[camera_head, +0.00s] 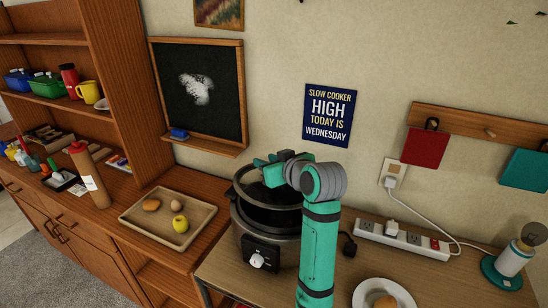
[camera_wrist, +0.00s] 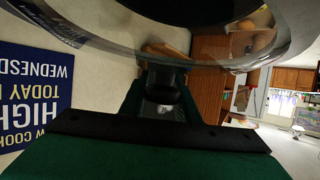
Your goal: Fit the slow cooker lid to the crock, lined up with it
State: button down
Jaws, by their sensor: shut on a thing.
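The slow cooker crock (camera_head: 242,216) is a dark round pot in a grey housing with a white front dial. It stands at the left of the wooden table by the wall. The dark-rimmed glass lid (camera_head: 247,187) is over the crock's back part and looks tilted; my arm covers much of it. I cannot tell whether its rim touches the crock. My gripper (camera_head: 273,172) is shut on the lid's black knob. In the wrist view the knob (camera_wrist: 165,88) sits between my green fingers, with the clear lid (camera_wrist: 205,42) arching across the top.
A wooden tray (camera_head: 138,226) with food items is on the counter at left. A power strip (camera_head: 405,239) with plugs lies right of the cooker. A white plate (camera_head: 364,297) with a bread-like item is in front. A lamp (camera_head: 512,262) stands far right.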

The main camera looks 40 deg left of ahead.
jog(key=shift+w, duration=0.3)
jog(key=shift+s+d+r, duration=0.1)
jog(key=shift+s+d, duration=0.1)
jog(key=shift+s, duration=0.2)
notch_tip(320, 180, down, 6)
jog(key=shift+w+f, duration=0.15)
jog(key=shift+f, duration=0.1)
jog(key=shift+f, duration=0.15)
dwell(1.3)
jog(key=c, duration=0.8)
grip_release()
jog(key=shift+o, duration=0.2)
jog(key=shift+r, duration=3.5)
